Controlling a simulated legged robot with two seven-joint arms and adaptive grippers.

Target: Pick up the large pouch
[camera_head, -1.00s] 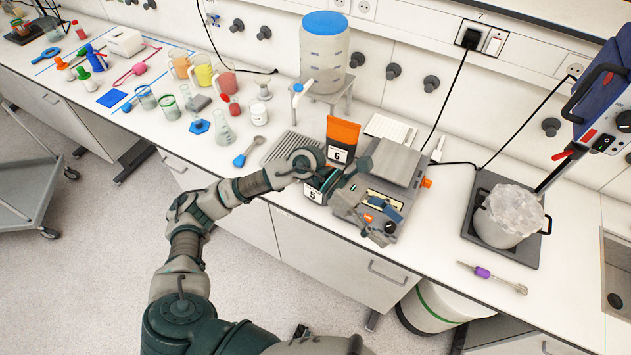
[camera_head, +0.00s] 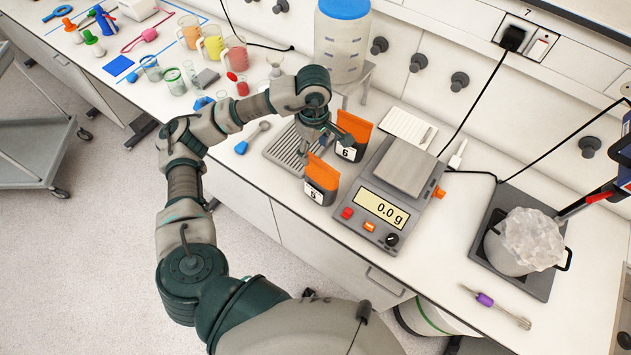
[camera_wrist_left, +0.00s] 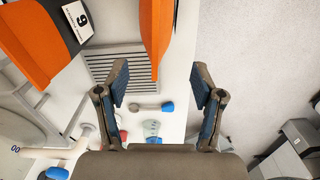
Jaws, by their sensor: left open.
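Two orange-and-dark pouches stand upright on the counter. The one labelled 6 (camera_head: 353,140) is behind, and the one labelled 5 (camera_head: 320,181) is nearer the front edge. I cannot tell surely which is larger. In the left wrist view, pouch 6 (camera_wrist_left: 38,40) is at upper left and pouch 5 (camera_wrist_left: 156,30) at top centre. My left gripper (camera_head: 323,146) is low over the counter just behind pouch 5 and left of pouch 6, partly hiding pouch 6's left side. Its fingers (camera_wrist_left: 163,88) are spread apart with nothing between them. My right gripper is not in view.
A grey scale (camera_head: 385,205) reading 0.0 g stands right of the pouches. A ribbed drip tray (camera_head: 275,153) lies left, below the large blue-lidded tank (camera_head: 342,45). The counter's front strip is mostly clear.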

